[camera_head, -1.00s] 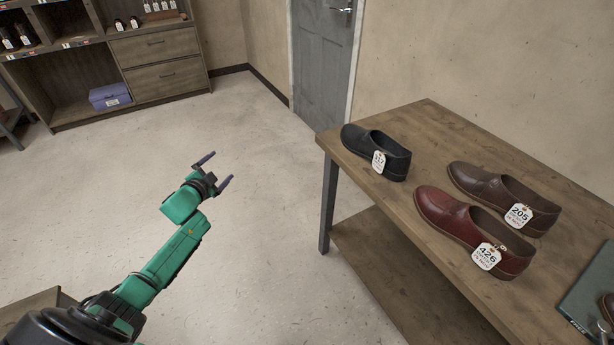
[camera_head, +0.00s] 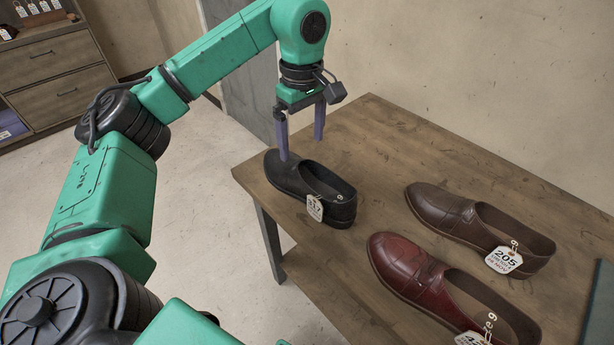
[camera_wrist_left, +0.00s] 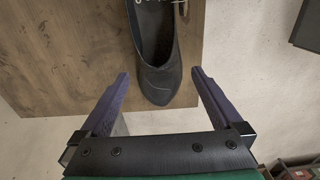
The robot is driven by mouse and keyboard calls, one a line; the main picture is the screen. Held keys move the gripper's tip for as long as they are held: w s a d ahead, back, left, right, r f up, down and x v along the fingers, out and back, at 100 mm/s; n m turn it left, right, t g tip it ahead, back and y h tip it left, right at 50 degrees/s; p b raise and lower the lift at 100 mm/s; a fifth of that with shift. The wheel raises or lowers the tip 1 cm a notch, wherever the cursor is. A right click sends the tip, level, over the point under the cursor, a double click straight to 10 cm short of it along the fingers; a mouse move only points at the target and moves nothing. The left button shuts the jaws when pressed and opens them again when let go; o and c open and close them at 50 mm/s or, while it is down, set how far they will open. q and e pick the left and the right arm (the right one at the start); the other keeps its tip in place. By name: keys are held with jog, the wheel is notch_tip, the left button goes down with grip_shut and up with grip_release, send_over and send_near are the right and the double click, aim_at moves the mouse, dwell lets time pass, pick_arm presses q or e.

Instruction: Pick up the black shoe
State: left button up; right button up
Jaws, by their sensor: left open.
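The black shoe (camera_head: 290,178) stands upright on the wooden table near its left corner, with a white tag (camera_head: 315,208) reading 317 on its side. My left gripper (camera_head: 302,148) points down over the front part of the shoe, its two purple fingers apart. In the left wrist view the toe of the shoe (camera_wrist_left: 158,80) lies between and ahead of the open fingers (camera_wrist_left: 160,88), with a gap on each side. I cannot tell whether a finger touches the shoe. My right gripper is not in view.
A brown shoe (camera_head: 450,215) tagged 205 and a dark red shoe (camera_head: 415,275) stand to the right on the table (camera_head: 400,140). A dark green edge of something (camera_head: 602,300) shows at the far right. The table's back middle is clear.

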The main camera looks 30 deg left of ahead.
pick_arm(q)
send_near(304, 173)
jog(key=s+f, duration=0.1)
jog(key=f, duration=0.1)
jog(key=s+d+f, duration=0.1)
jog(key=f, duration=0.1)
jog(key=s+f, duration=0.1)
jog(key=f, duration=0.1)
jog(key=shift+s+d+f+p, duration=0.1)
jog(key=shift+s+d+p, duration=0.15)
jog(key=shift+d+p, duration=0.15)
jog(key=c, duration=1.5)
